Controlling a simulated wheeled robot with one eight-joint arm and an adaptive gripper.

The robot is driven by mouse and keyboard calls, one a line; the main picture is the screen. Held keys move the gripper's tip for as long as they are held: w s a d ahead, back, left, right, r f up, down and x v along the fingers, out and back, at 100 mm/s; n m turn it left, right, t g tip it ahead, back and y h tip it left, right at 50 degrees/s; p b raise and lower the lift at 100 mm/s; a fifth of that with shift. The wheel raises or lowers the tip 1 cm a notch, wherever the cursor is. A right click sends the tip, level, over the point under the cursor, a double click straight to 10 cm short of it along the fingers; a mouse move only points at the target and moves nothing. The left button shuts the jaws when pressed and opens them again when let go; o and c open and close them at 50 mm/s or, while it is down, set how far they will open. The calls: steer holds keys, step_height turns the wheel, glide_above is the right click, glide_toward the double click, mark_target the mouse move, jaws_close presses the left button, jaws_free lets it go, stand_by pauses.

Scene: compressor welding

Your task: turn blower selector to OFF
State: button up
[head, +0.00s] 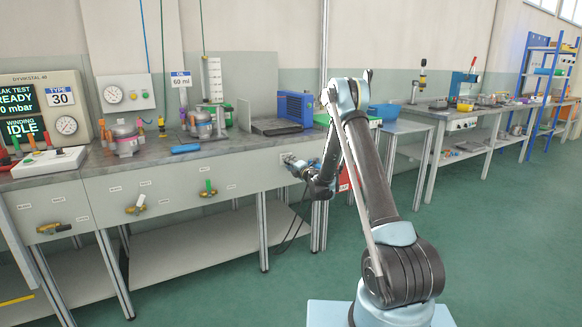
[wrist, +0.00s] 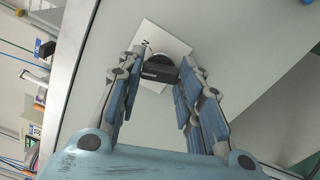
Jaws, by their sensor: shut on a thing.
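The blower selector (wrist: 160,69) is a black knob on a white square plate (wrist: 172,42) on the bench's grey front panel. In the wrist view it sits between the blue-padded fingers of my gripper (wrist: 158,78), which is shut on it. Part of a letter, like an "N", shows on the plate beside the knob. The rest of the lettering is hidden or too small to read, so I cannot tell which position the knob points to. In the head view my gripper (head: 293,164) is at the right end of the front panel, and the knob is mostly hidden there.
A blue blower-like box (head: 295,108) and a dark flat tray (head: 276,127) stand on the bench above. A dark cable hangs below my gripper. The green floor in front is clear.

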steer(key=shift+a+n, duration=0.1)
steer(key=shift+n, duration=1.1)
steer(key=o, duration=1.1)
steer(key=shift+w+f, duration=0.1)
steer(key=shift+f, duration=0.05)
steer(key=shift+c, duration=0.2)
steer(key=v, duration=1.2)
